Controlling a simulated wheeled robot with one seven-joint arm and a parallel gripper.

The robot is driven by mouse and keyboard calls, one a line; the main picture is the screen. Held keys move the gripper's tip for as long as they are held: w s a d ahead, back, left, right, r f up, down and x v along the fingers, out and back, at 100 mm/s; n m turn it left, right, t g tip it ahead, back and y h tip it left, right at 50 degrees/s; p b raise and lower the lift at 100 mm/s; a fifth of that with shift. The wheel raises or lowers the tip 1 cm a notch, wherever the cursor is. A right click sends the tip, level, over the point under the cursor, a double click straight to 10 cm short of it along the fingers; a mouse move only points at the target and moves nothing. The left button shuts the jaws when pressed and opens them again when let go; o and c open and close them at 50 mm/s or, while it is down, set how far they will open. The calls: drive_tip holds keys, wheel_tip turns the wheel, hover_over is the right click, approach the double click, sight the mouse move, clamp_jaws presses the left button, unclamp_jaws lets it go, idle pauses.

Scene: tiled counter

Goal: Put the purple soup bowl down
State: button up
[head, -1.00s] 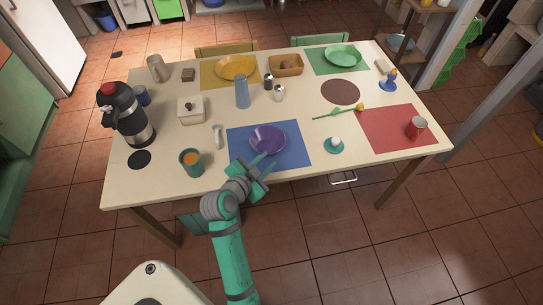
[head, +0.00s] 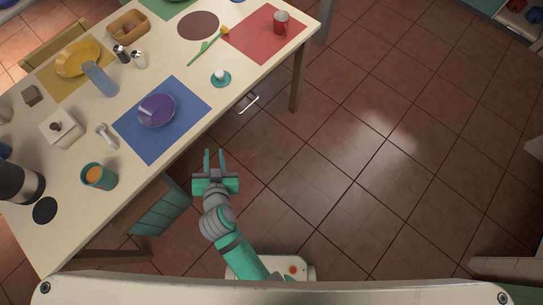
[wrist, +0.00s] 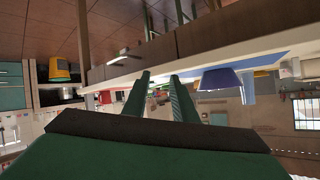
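The purple soup bowl (head: 157,110) rests on the blue placemat (head: 185,92) near the table's front edge in the head view. It also shows in the wrist view (wrist: 220,79), beyond my fingers and to the right. My gripper (head: 214,157) is off the table, over the floor in front of its edge, clear of the bowl. Its two fingers are spread apart with nothing between them. The fingers also show apart and empty in the wrist view (wrist: 158,90).
A teal cup with orange contents (head: 99,176) stands left of the mat. A teal dish with a white item (head: 221,78) is to its right. A chair (head: 153,203) is tucked under the front edge, left of my gripper. Open floor (head: 370,170) lies to the right.

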drive_tip(key=s+d+n, duration=0.1)
drive_tip(key=s+d, duration=0.9)
drive_tip(key=d, duration=0.2)
drive_tip(key=s+d+r+t+h, duration=0.3)
drive_tip(key=s+d+r, duration=0.4)
drive_tip(key=s, duration=0.3)
drive_tip(key=shift+r+m, duration=0.3)
drive_tip(key=shift+r, duration=0.4)
drive_tip(key=shift+d, duration=0.15)
